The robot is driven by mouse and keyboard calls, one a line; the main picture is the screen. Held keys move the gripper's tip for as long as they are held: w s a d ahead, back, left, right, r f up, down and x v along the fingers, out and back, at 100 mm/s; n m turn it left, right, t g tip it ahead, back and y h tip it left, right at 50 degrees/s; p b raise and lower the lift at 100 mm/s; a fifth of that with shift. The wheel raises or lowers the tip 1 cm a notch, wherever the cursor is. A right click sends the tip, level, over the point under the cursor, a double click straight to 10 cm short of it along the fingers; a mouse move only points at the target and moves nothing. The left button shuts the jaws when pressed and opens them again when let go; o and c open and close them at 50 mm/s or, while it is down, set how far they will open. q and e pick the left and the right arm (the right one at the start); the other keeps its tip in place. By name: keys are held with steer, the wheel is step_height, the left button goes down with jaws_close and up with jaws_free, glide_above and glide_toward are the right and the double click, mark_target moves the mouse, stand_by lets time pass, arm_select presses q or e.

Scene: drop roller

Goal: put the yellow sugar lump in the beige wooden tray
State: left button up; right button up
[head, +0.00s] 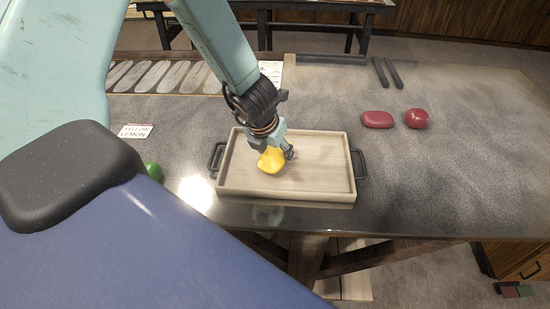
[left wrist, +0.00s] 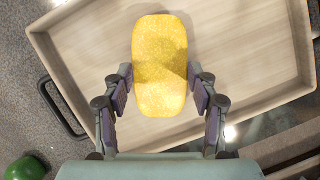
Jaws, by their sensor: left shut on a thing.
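The yellow sugar lump (head: 271,160) is a rounded block between the fingers of my left gripper (head: 272,150). It also shows in the left wrist view (left wrist: 160,62), with a finger of the left gripper (left wrist: 160,90) against each side. The beige wooden tray (head: 325,187) lies on the dark counter with a dark handle at each end. The lump is over the left part of the tray; whether it touches the tray floor I cannot tell. The tray is otherwise empty, and its rim shows in the left wrist view (left wrist: 75,85). My right gripper is not in view.
A dark red block (head: 377,119) and a red round thing (head: 417,118) lie right of the tray. A green thing (head: 153,171) is at the left, partly hidden. A label card (head: 135,131) lies behind it.

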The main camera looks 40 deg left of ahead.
arm_select(q)
steer(key=shift+a+f, duration=0.1)
steer(key=shift+f, duration=0.5)
steer(key=shift+w+a+f, duration=0.15)
steer(key=shift+d+f+b, duration=0.1)
steer(key=shift+d+b, duration=0.15)
steer(key=shift+b, duration=0.15)
steer(key=o, duration=1.3)
steer(key=shift+a, duration=0.2)
steer(key=shift+o, duration=0.2)
steer(key=shift+d, duration=0.15)
